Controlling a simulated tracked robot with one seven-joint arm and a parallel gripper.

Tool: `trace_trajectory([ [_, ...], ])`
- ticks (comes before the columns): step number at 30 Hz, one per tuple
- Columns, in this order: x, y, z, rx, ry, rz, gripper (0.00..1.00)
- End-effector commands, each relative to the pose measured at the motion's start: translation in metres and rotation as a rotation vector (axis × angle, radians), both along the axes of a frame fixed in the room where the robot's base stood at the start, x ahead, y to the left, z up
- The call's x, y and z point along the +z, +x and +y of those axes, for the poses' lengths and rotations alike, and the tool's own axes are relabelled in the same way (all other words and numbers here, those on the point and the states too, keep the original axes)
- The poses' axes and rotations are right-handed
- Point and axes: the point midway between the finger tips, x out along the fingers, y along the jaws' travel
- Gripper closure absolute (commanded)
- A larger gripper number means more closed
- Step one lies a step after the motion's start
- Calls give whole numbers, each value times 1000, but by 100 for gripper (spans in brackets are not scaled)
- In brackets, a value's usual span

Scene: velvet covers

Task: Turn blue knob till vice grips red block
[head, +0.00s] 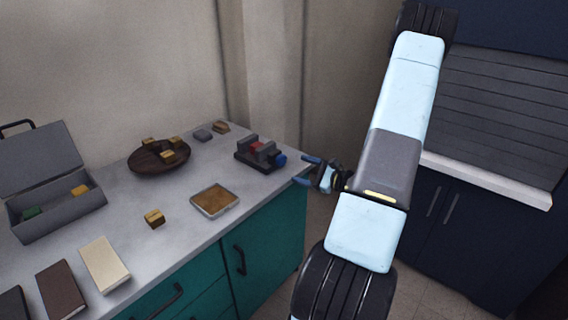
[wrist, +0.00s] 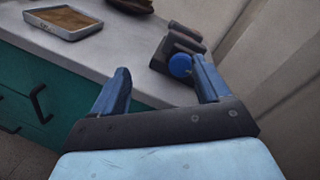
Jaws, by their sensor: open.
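The vice (head: 252,157) is dark grey and stands near the right end of the counter in the head view. The red block (head: 257,147) sits between its jaws; I cannot tell whether both jaws touch it. The blue knob (head: 280,159) is on the vice's right end, facing my gripper. My gripper (head: 308,170) is open and empty, just right of the knob and apart from it. In the wrist view the vice (wrist: 170,57) and the round blue knob (wrist: 180,65) lie beyond my fingers (wrist: 160,80), nearer the right finger. The red block is not visible there.
The counter (head: 190,187) also holds a tray (head: 233,207) with a brown surface, a round wooden dish (head: 137,166) with yellow-brown blocks, a loose block (head: 154,218), and an open grey box (head: 62,217). Books lie at the front left. A wall stands close behind the vice.

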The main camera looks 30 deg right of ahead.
Motion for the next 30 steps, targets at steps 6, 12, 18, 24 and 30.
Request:
trace_trajectory([
  [6, -30, -7, -34, -153, 67, 0, 24],
  [12, -35, -2, -39, -181, 75, -1, 24],
  [18, -35, 22, -28, -179, 75, -1, 24],
  [24, -35, 56, -16, -178, 75, 0, 24],
  [30, -35, 88, -5, -178, 75, -1, 24],
])
